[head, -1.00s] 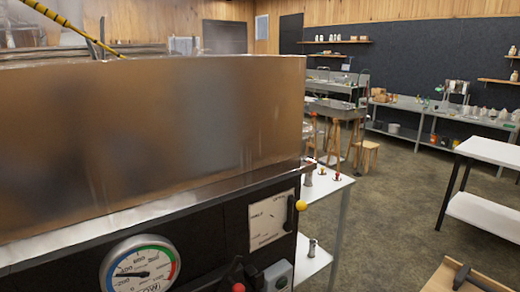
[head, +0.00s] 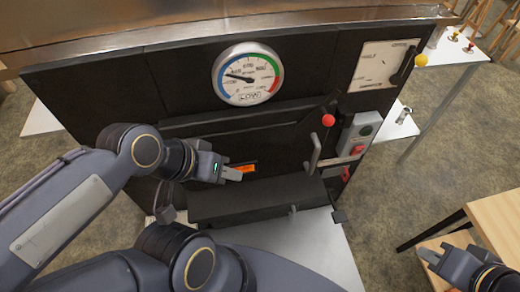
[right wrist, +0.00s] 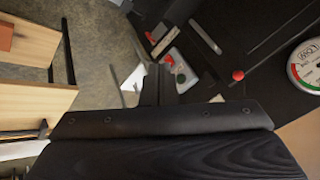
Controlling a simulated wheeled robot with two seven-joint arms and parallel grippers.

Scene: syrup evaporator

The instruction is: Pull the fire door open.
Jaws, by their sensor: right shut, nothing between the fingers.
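The black fire door (head: 275,150) is low in the dark evaporator front, with a small orange glow (head: 243,168) beside my left gripper. It looks closed, though my left arm hides part of it. A grey upright handle (head: 314,152) stands at its right side. My left gripper (head: 236,174) is in front of the door, left of the handle; its finger gap is unclear. My right gripper (head: 430,256) is away to the right, beside a wooden surface. In the right wrist view its fingers (right wrist: 160,82) are shut and empty.
Above the door is a round gauge (head: 247,75). A red knob (head: 328,120) and a grey switch box (head: 362,132) are right of it. A black ledge (head: 260,203) juts out below. A wooden table (head: 495,215) stands at the right; floor lies between.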

